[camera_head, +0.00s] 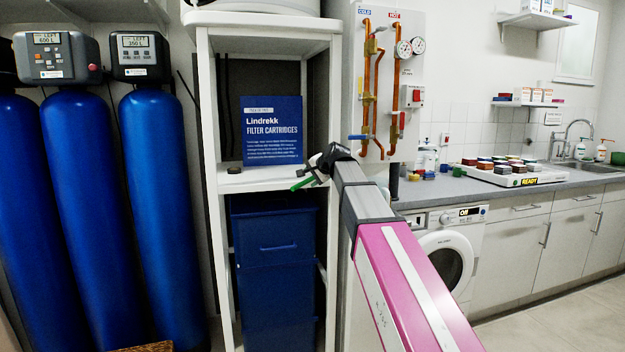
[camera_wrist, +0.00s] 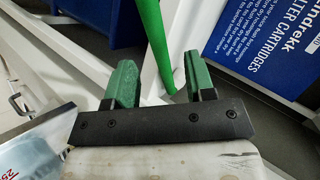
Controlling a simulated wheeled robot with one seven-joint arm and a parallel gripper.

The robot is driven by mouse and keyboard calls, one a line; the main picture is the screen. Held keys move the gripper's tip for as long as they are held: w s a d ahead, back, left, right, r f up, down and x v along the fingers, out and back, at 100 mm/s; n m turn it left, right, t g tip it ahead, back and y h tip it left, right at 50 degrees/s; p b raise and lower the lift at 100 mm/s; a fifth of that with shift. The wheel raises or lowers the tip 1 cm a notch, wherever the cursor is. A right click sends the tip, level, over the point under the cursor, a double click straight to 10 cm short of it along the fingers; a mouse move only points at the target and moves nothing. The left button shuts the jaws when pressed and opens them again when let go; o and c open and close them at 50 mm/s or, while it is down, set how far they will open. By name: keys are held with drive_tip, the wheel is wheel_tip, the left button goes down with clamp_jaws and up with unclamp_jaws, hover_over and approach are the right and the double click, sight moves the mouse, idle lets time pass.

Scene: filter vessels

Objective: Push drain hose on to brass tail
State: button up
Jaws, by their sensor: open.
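My gripper (camera_head: 314,172) is at the shelf of the white rack in the head view, small and partly hidden by my arm. In the wrist view its two green fingers (camera_wrist: 160,84) stand apart, so it is open. A bright green tube-like piece (camera_wrist: 153,40), perhaps the drain hose, runs down from the top edge to the gap between the fingers. I cannot tell whether it touches them. A bright green length (camera_head: 303,183) also shows at the gripper in the head view. I cannot make out the brass tail in either view.
A blue filter cartridge sign (camera_head: 272,131) stands on the rack (camera_head: 240,181), close to the gripper. A blue bin (camera_head: 278,247) is below it. Several blue vessels (camera_head: 160,215) stand left. Copper pipes (camera_head: 368,90), a washing machine (camera_head: 447,245) and a counter (camera_head: 440,190) are right.

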sight(307, 180)
drive_tip(key=x, duration=0.4)
drive_tip(key=shift+w+f, duration=0.15)
drive_tip(key=shift+w, duration=0.2)
drive_tip(key=shift+c, duration=0.4)
clamp_jaws()
